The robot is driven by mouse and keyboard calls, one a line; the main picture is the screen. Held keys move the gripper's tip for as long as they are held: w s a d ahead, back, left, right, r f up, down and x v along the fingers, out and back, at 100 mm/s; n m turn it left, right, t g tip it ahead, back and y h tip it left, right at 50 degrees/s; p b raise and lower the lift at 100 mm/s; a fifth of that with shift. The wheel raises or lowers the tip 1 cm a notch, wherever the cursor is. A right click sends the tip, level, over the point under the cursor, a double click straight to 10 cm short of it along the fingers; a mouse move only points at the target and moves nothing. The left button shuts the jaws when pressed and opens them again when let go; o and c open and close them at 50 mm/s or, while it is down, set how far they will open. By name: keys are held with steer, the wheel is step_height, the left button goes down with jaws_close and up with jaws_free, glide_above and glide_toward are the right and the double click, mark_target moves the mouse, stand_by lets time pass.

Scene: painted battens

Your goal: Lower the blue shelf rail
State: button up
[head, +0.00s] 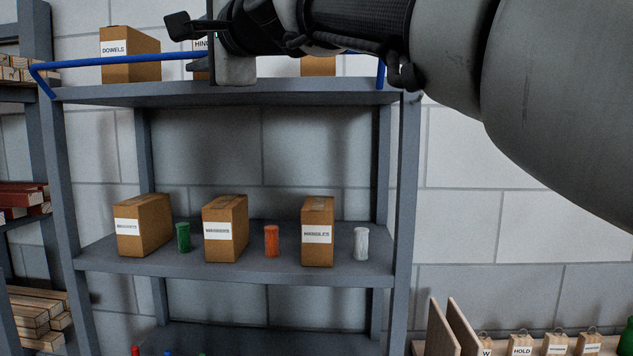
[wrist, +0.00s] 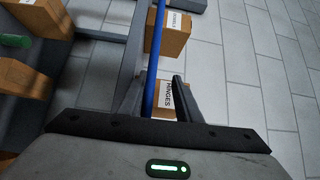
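The blue shelf rail (head: 120,60) runs along the front of the top shelf, raised above its edge, with bent ends at both shelf corners. My arm hides its middle and much of its right half in the head view. My gripper (head: 212,62) is at the rail near the middle of the shelf. In the wrist view, the blue rail (wrist: 152,75) passes between the two fingers of my gripper (wrist: 158,85). The fingers stand apart, with a clear gap on the right side of the rail.
The top shelf (head: 150,95) holds a DOWELS box (head: 130,55), a HINGES box (head: 201,66) and another box (head: 318,66) behind the rail. The shelf below (head: 230,265) carries boxes and coloured cans. Timber racks stand at left; tiled wall is at right.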

steer(key=m+p, duration=0.1)
steer(key=p, duration=0.2)
steer(key=w+r+g+h+p, duration=0.1)
steer(key=p, duration=0.2)
steer(key=shift+w+r+m, duration=0.15)
steer(key=shift+r+m, duration=0.15)
steer(key=shift+m, duration=0.1)
steer(key=shift+d+f+p, duration=0.2)
steer(key=shift+f+p, duration=0.1)
steer(key=shift+p, duration=0.15)
steer(key=b+v, duration=0.3)
steer(key=v, duration=1.4)
steer(key=d+f+n+g+h+b, duration=0.1)
steer(key=d+f+n+h+b, duration=0.1)
steer(key=f, duration=1.1)
steer(key=s+d+f+n+g+h+b, duration=0.1)
steer(key=d+f+b, duration=0.4)
steer(key=f, duration=0.8)
steer(key=s+d+f+n+g+h+b, duration=0.1)
steer(key=f+b, duration=0.5)
steer(key=f, duration=0.8)
steer(key=d+n+h, duration=0.1)
steer(key=d+h, duration=0.1)
steer(key=d, duration=0.1)
steer(key=shift+n+h+b, duration=0.4)
steer(key=shift+s, duration=0.1)
